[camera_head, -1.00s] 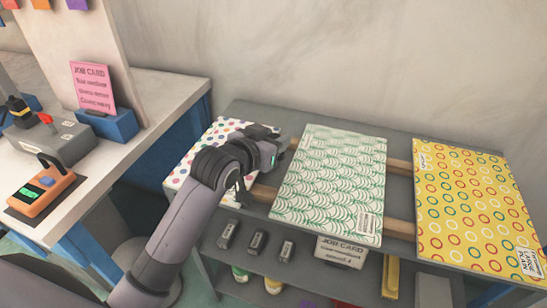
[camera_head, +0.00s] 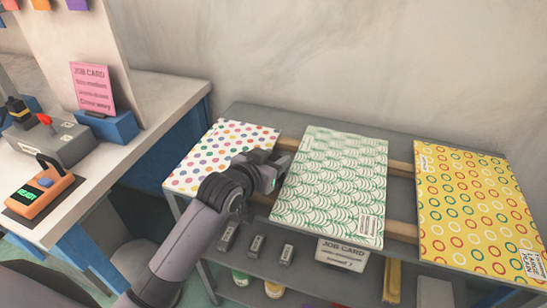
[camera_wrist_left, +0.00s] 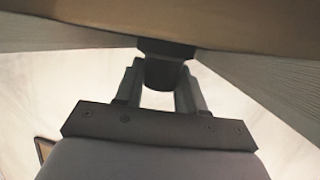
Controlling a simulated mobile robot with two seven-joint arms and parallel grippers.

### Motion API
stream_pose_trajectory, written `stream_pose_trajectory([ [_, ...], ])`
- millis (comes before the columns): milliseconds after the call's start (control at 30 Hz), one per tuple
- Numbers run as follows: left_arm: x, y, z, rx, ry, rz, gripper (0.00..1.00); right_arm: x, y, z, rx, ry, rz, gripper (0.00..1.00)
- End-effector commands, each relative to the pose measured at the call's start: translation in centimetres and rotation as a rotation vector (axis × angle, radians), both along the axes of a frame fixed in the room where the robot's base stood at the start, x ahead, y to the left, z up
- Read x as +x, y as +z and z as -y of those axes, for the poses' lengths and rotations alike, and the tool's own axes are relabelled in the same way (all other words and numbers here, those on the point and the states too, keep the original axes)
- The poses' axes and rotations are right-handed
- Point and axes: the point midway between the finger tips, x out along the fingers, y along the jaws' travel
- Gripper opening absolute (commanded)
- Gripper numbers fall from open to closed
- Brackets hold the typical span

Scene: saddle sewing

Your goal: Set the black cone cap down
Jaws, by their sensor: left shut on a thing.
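My left gripper (camera_head: 270,174) is over the shelf unit, at the left edge of the green-and-white patterned board. In the left wrist view my left gripper (camera_wrist_left: 162,88) is shut on a small dark piece, which looks like the black cone cap (camera_wrist_left: 163,74). Its wide dark top is close under a brown surface; I cannot tell if they touch. In the head view the cap is hidden or too small to make out. My right gripper is not in view.
The green patterned board (camera_head: 330,185), a dotted board (camera_head: 215,150) and a yellow ringed board (camera_head: 470,205) lie on wooden rails over the grey shelf unit (camera_head: 265,115). Small dark blocks (camera_head: 257,245) and a white job card (camera_head: 342,254) are below. An orange device (camera_head: 40,192) is on the left bench.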

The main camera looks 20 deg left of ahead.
Motion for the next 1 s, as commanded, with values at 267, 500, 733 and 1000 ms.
stream_pose_trajectory([
  [267, 0.0, -0.4, 0.0, 0.000, 0.000, -0.002, 0.62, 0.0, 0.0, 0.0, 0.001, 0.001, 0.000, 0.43],
  [500, 0.0, -0.4, 0.0, 0.001, 0.000, -0.001, 0.66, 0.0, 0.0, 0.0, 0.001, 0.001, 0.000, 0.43],
  [733, 0.0, 1.1, 0.0, 0.000, 0.000, 0.002, 0.66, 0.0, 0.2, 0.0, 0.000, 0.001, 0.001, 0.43],
  [1000, -3.7, 2.2, -0.9, 0.001, 0.001, -0.002, 0.66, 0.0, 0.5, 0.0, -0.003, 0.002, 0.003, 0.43],
])
